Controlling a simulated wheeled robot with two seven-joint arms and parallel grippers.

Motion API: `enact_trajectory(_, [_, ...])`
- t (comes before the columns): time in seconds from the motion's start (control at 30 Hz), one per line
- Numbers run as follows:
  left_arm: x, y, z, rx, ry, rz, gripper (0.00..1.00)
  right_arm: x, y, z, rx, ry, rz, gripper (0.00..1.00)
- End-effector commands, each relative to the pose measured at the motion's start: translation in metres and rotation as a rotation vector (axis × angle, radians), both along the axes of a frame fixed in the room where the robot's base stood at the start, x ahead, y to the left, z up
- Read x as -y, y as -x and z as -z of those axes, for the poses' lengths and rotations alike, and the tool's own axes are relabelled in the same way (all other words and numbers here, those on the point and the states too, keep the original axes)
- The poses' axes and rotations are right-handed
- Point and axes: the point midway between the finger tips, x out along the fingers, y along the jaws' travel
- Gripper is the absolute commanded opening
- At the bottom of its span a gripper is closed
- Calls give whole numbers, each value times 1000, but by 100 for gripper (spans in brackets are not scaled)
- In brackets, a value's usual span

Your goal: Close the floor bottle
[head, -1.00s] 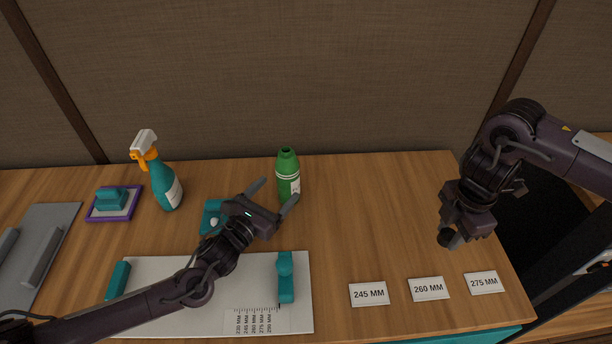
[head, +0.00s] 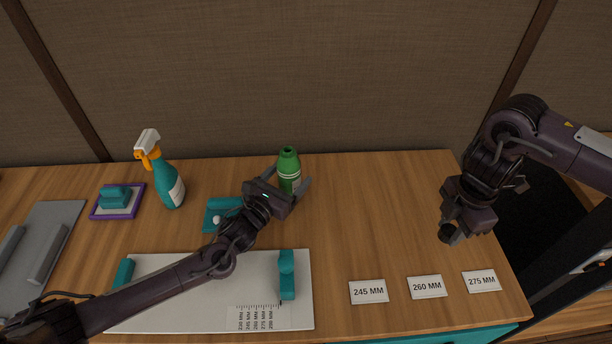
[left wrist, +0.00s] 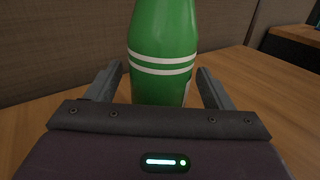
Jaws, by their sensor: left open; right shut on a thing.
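The green bottle (head: 289,168) with white stripes stands upright at the back middle of the table, its neck open and dark on top. It also fills the upper middle of the left wrist view (left wrist: 163,45). My left gripper (head: 289,178) is open, with one finger on each side of the bottle; in the left wrist view gaps show beside the fingers. My right gripper (head: 447,232) is shut on a small dark round cap-like thing (head: 446,234) and holds it above the right part of the table.
A teal spray bottle (head: 168,180) and a purple-edged tray (head: 97,215) stand at the left. A white measuring board (head: 200,318) lies in front. Labels for 245 MM (head: 368,292), 260 MM (head: 427,287) and 275 MM (head: 481,281) lie front right. The table right of the bottle is clear.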

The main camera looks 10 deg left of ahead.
Motion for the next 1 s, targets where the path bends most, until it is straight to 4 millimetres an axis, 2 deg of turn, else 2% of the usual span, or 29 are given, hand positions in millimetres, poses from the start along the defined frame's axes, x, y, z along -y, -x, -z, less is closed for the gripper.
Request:
enact_trajectory(0.17, [0,0,0,0,0,0,75,0,0,0,0,0,0,10])
enact_trajectory(0.6, [0,0,-1,3,1,-1,19,0,0,0,0,0,0,10])
enact_trajectory(1.0, [0,0,-4,4,2,-1,19,0,0,0,0,0,0,10])
